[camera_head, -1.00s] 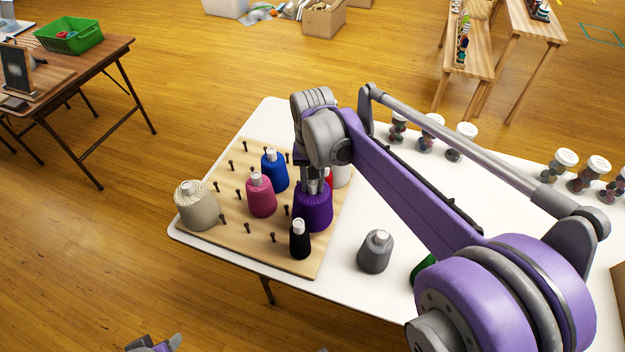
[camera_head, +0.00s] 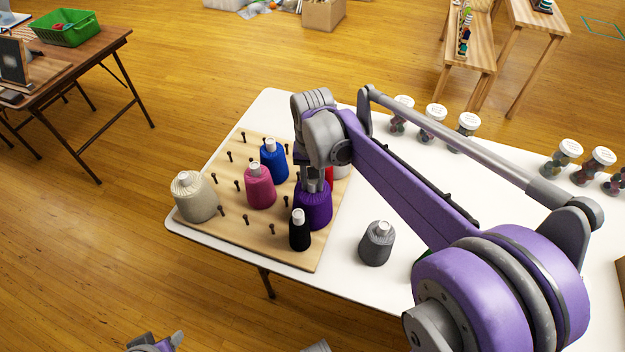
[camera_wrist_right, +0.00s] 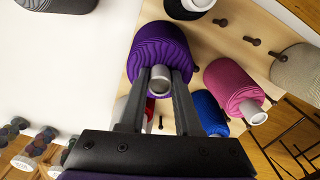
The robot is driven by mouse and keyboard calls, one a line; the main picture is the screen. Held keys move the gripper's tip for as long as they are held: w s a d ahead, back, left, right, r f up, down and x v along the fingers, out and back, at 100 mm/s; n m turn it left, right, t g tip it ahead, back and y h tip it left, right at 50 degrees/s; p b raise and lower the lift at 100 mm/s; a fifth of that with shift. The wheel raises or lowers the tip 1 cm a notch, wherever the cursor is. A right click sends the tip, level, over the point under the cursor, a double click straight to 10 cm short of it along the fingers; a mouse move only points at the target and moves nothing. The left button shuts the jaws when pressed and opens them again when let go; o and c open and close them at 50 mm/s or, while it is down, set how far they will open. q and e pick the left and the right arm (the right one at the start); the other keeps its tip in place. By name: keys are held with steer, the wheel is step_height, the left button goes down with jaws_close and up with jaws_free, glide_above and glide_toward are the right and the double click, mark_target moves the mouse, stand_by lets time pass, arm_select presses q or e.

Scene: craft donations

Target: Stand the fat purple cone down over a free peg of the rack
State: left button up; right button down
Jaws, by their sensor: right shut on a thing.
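The fat purple cone (camera_head: 314,210) is upright at the right side of the wooden peg rack (camera_head: 284,254), behind the black cone. My right gripper (camera_head: 314,184) is shut on its top; the wrist view shows the fingers on both sides of its pale tip (camera_wrist_right: 160,80). The cone's base looks low at the board, but whether a peg is inside it is hidden. Several free pegs show, such as one at the front (camera_head: 246,220) and one at the back left (camera_head: 230,156). A part that looks like my left gripper (camera_head: 155,343) shows at the bottom edge, mostly cut off.
On the rack are cream (camera_head: 197,200), pink (camera_head: 260,188), blue (camera_head: 273,162) and black (camera_head: 300,232) cones, plus a red one (camera_head: 329,174) partly hidden. A grey cone (camera_head: 377,244) stands on the white table (camera_head: 340,262). Lidded jars (camera_head: 435,118) line the back.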

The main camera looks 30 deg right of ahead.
steer(key=shift+f, duration=0.25)
steer(key=c, duration=0.5)
jaws_free()
step_height(320, 180, up, 11)
steer(key=s+a+f+n+t+p, duration=0.1)
steer(key=s+a+f+n+p, duration=0.1)
steer(key=s, duration=0.3)
steer(key=s+a+f+n+t+p, duration=0.1)
steer(key=s+a+f+n+t, duration=0.1)
steer(key=s, duration=0.3)
steer(key=s+a+f+n+t+p, duration=0.2)
steer(key=s+f, duration=0.2)
steer(key=s, duration=0.1)
steer(key=shift+s+a+f+n+p, duration=0.3)
steer(key=shift+a+f+p, duration=0.05)
steer(key=shift+a, duration=0.05)
